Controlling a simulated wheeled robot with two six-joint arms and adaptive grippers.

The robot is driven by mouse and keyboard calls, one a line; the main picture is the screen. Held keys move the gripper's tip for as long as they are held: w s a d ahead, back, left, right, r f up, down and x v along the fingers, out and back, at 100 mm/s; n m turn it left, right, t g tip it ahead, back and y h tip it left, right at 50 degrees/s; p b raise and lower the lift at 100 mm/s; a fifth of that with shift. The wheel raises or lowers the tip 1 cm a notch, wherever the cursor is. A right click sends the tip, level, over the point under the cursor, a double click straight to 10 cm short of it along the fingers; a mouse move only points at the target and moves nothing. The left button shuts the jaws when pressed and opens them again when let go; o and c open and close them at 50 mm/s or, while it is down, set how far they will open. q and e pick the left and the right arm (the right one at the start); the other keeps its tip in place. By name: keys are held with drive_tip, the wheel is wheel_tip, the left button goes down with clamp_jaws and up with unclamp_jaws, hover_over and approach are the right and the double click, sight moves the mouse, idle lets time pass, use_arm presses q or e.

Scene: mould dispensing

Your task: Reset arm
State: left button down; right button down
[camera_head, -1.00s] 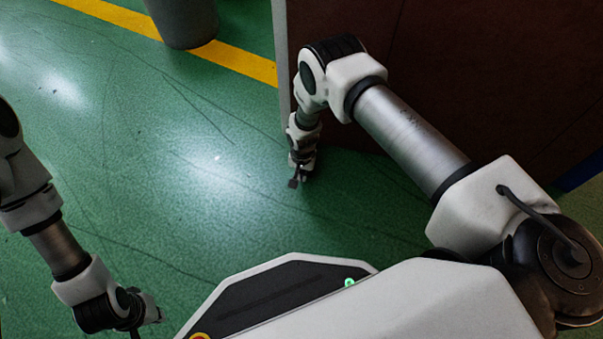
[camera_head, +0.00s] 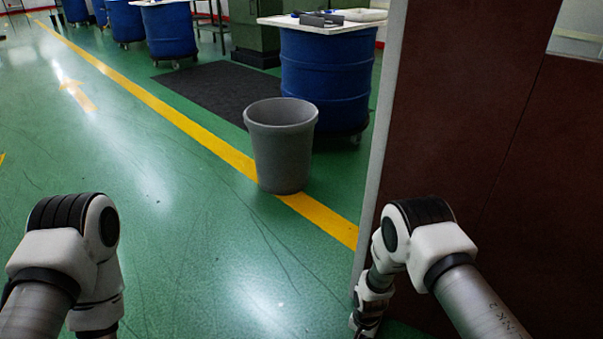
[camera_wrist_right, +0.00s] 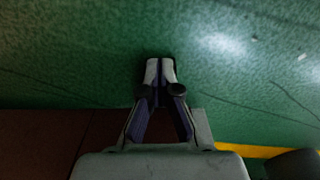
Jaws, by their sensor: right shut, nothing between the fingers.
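My right gripper (camera_wrist_right: 160,72) is shut and empty in the right wrist view, with its fingertips together above the green floor. In the head view my right arm (camera_head: 425,245) hangs downward close to the brown panel, and its gripper is cut off at the bottom edge. My left arm (camera_head: 75,245) is bent downward at the lower left of the head view. The left gripper is out of the frame.
A brown panel (camera_head: 490,130) with a pale edge stands beside my right arm. A grey bin (camera_head: 282,150) stands on the yellow floor line. Blue drums (camera_head: 325,85) with white tops stand behind. The green floor (camera_head: 190,225) between my arms is clear.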

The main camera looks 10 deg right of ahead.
drive_tip(key=s+d+r+n+p, duration=0.1)
drive_tip(key=s+r, duration=0.3)
drive_tip(key=s, duration=0.5)
drive_tip(key=s+d+r+n+g+p, duration=0.15)
drive_tip(key=s+r, duration=0.25)
drive_tip(key=s, duration=0.5)
drive_tip(key=s+d+r+n+p, duration=0.15)
drive_tip(key=s+r, duration=0.25)
drive_tip(key=s, duration=0.5)
wheel_tip(320, 180, up, 39)
drive_tip(key=n+t+p, duration=0.1)
drive_tip(key=n+p, duration=0.1)
drive_tip(key=p, duration=3.6)
drive_tip(key=shift+w+r+n, duration=0.2)
drive_tip(key=shift+w+n, duration=0.2)
drive_tip(key=shift+w, duration=0.05)
drive_tip(key=shift+a+t, duration=0.1)
drive_tip(key=shift+t, duration=0.15)
